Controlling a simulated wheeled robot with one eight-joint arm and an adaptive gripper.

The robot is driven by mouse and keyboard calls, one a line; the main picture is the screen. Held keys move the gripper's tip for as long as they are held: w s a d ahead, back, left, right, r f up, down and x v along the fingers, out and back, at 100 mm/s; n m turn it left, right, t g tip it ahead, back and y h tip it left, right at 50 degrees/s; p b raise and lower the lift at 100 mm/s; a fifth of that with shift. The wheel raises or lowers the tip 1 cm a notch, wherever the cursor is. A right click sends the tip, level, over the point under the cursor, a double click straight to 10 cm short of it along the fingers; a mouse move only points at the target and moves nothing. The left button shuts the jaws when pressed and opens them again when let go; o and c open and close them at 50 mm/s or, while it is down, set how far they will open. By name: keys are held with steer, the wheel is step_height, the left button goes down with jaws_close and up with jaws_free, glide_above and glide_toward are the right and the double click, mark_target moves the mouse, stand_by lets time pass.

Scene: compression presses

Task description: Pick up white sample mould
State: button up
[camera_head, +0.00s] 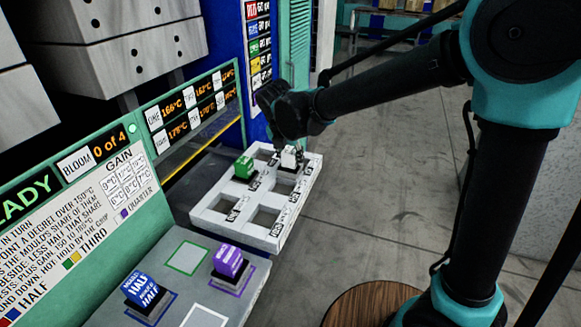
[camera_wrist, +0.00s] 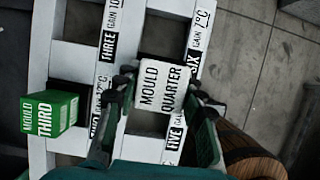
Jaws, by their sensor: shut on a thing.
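The white sample mould (camera_head: 290,157), lettered MOULD QUARTER, is over the far right part of the white rack (camera_head: 262,240). In the wrist view the white mould (camera_wrist: 160,88) sits between the two fingers of my gripper (camera_wrist: 164,97), one on each side. My gripper (camera_head: 288,150) is shut on it from above. Whether its base is clear of the rack I cannot tell. A green mould (camera_head: 244,166), lettered MOULD THIRD, stands in the rack to the left; it also shows in the wrist view (camera_wrist: 46,114).
A blue mould (camera_head: 146,290) and a purple mould (camera_head: 229,262) stand on the grey front panel (camera_head: 185,235), near empty green and white outlined squares. Several rack pockets are empty. A round wooden stool top (camera_head: 365,303) is at the lower right. Open floor lies right of the rack.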

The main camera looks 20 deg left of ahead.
jaws_close()
